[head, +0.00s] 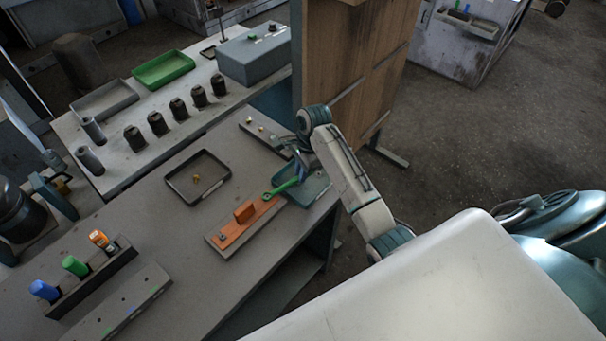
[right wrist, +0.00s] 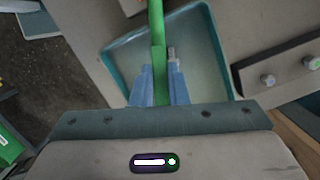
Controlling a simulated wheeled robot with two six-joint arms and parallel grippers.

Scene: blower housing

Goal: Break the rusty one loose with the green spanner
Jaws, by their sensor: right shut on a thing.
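My right gripper (head: 300,168) is shut on the green spanner (head: 284,187), and in the right wrist view the spanner (right wrist: 157,35) stands between its two blue fingers (right wrist: 160,88). I cannot tell whether the spanner's head is seated on a fastener there. No rusty bolt is clear at this size. My left gripper is not in view.
A teal tray (head: 316,189) lies under the right gripper. A grey strip with small bolts (head: 250,126) is behind it. A dark tray (head: 190,192) holds small brass pieces. A rack with blue, green and orange handles (head: 90,284) stands at left. A wooden panel (head: 345,60) rises behind my right arm.

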